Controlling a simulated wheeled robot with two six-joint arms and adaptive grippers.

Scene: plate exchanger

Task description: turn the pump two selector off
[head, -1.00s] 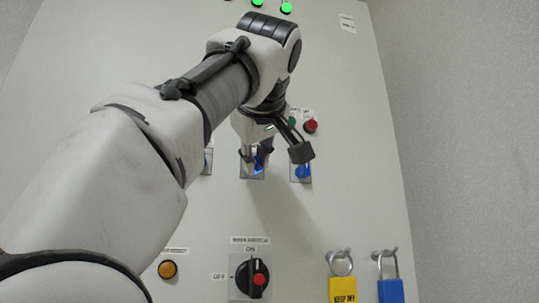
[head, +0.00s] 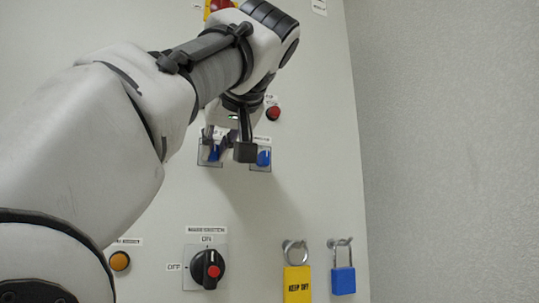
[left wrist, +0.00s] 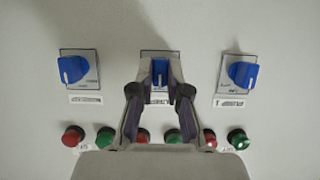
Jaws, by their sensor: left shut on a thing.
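Three blue selector knobs sit in a row on the panel. The middle selector (left wrist: 160,68), taken as pump two from its place next to the one labelled "PUMP 1" (left wrist: 242,72), is between the fingers of my left gripper (left wrist: 160,86). In the head view my left gripper (head: 215,146) is at this middle selector (head: 213,153), shut on its knob, which is partly hidden by the fingers. In the left wrist view, which is upside down, the middle knob points straight along the picture's vertical. Its label is partly covered. My right gripper is out of view.
Another blue selector (head: 264,158) is close on the right, and one more (left wrist: 73,70) shows in the left wrist view. Red and green buttons (left wrist: 105,138) line up near the gripper. Below are a black rotary switch (head: 207,268), a yellow padlock (head: 297,284) and a blue padlock (head: 343,281).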

